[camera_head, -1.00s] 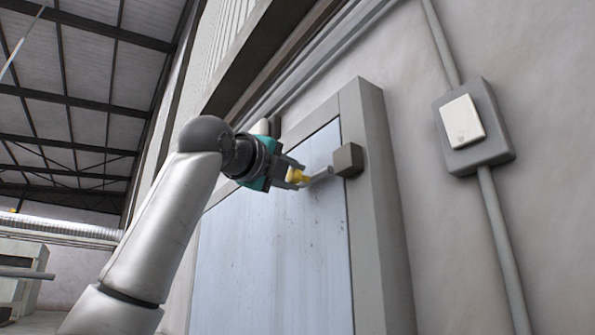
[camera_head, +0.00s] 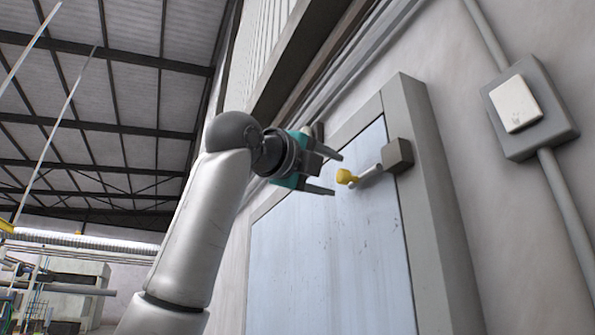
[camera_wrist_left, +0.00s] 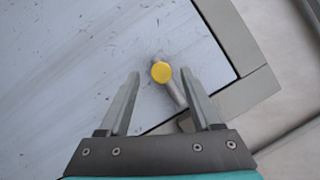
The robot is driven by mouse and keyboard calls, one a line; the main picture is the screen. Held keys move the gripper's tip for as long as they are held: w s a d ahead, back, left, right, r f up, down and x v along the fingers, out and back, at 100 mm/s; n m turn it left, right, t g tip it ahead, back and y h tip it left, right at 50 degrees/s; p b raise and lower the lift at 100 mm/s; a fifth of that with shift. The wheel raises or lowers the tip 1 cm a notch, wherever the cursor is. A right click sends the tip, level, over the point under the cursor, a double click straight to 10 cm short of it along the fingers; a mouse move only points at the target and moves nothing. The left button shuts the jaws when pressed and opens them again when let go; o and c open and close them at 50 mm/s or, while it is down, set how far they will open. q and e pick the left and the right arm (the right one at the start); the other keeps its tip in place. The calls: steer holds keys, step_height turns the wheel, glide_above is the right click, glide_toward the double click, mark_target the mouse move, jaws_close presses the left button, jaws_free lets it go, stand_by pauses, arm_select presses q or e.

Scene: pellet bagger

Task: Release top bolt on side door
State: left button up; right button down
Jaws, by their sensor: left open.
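The side door (camera_head: 325,255) is a pale blue-grey panel in a grey frame. The top bolt is near its upper right corner, a metal rod with a yellow knob (camera_head: 346,177) and a dark block (camera_head: 397,156) on the frame. My left gripper (camera_head: 338,174) is open, with its fingers pointing at the knob and apart from it in the head view. In the left wrist view the yellow knob (camera_wrist_left: 161,72) shows between and beyond the two open fingers (camera_wrist_left: 160,75). The rod runs down behind it. My right gripper is not in view.
A grey switch box (camera_head: 530,108) with a white cover and conduits is on the wall right of the door. Pipes and a ledge run above the door. Machinery (camera_head: 60,285) stands far off at the lower left.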

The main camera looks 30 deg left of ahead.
arm_select(q)
steer(key=b+v, duration=0.3)
steer(key=v, duration=0.8)
